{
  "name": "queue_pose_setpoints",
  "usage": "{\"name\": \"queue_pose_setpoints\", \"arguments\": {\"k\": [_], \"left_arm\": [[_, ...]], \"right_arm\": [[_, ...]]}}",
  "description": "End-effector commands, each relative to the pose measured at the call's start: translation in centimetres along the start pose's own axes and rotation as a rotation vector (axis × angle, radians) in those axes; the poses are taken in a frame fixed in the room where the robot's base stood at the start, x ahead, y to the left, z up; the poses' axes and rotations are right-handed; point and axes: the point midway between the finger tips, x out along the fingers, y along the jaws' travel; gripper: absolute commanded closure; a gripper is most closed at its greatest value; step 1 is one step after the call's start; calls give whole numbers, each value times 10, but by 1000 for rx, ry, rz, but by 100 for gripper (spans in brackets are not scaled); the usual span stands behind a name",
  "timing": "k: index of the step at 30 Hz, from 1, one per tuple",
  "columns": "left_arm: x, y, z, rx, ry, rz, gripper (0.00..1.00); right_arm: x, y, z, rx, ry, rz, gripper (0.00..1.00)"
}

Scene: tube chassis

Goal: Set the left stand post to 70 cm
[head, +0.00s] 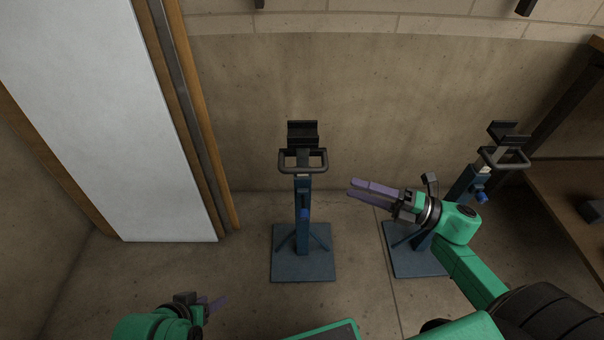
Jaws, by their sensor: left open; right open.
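The left stand post (303,196) is a blue upright on a square blue base plate (303,270). A black cradle (302,133) and a dark loop handle (303,160) sit at its top, and a bright blue knob (305,213) is on the post. I cannot read any height marking. My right gripper (350,188) is open and empty, to the right of the left stand's post and apart from it, pointing left. My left gripper (222,303) is open and low in the picture, left of the base plate, touching nothing visible.
A second blue stand (463,185) with a black cradle stands at the right, partly hidden behind my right arm. A white panel (125,110) with wooden edges leans at the left. A wooden shelf (570,200) is at the far right. Floor left of the left stand is clear.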

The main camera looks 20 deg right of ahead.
Motion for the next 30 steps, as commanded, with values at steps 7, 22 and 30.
{"name": "queue_pose_setpoints", "arguments": {"k": [7, 22, 30], "left_arm": [[15, 11, -5, 4, 76, 32, 50], [31, 25, -12, 3, 187, 73, 50], [31, 25, -12, 3, 187, 73, 50]], "right_arm": [[56, 3, 2, 1, -3, 7, 50], [140, 2, 3, 8, -8, 1, 50], [139, 2, 3, 9, -9, 1, 89]]}}
